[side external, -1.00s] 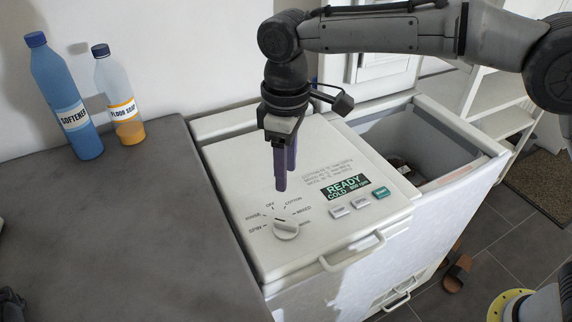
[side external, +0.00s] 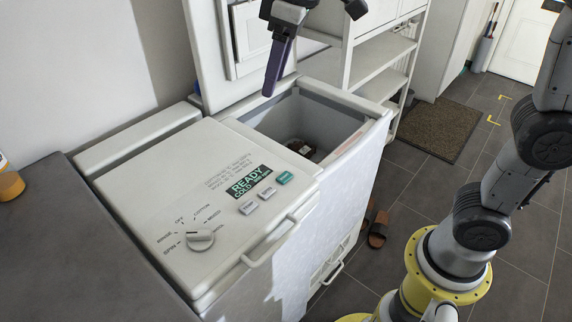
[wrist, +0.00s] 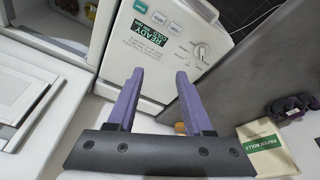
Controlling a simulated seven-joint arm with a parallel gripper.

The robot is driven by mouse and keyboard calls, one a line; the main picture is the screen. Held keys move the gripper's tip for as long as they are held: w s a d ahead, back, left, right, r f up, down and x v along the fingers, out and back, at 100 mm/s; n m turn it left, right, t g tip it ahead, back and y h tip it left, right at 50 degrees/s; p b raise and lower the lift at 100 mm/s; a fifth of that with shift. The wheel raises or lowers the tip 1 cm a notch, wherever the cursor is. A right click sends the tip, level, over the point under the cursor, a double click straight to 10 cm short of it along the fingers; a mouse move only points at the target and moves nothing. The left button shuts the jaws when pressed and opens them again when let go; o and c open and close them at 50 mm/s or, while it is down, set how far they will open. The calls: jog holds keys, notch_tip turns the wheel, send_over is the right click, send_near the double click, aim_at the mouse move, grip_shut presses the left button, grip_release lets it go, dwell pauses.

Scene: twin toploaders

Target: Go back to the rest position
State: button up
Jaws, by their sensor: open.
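My gripper (side external: 275,70) is at the top of the side external view, above the open tub of the right-hand washer. Its purple fingers point down and touch nothing. In the wrist view my gripper (wrist: 158,98) shows two purple fingers apart, with nothing between them. The closed white washer lid (side external: 170,180) carries a dial (side external: 200,239), a display reading READY COLD (side external: 249,181) and three buttons. The panel also shows in the wrist view (wrist: 165,75). Most of my upper arm is out of the picture.
The open tub (side external: 325,115) has a dark item (side external: 300,147) inside. Its raised lid (side external: 205,60) stands against the wall. A grey counter (side external: 60,240) lies at the left. Slippers (side external: 379,228) lie on the floor. The wrist view shows a paper rolls pack (wrist: 268,148).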

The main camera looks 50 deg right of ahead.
jog(key=s+d+f+m+t, duration=0.2)
jog(key=s+d+m, duration=0.1)
jog(key=s+d, duration=0.8)
jog(key=s+f+m, duration=0.2)
jog(key=s+f, duration=0.6)
jog(key=shift+s+d+f+t+h, duration=0.15)
jog(key=shift+s+f+t+h, duration=0.05)
jog(key=shift+f+t+h, duration=0.2)
jog(key=shift+r, duration=0.1)
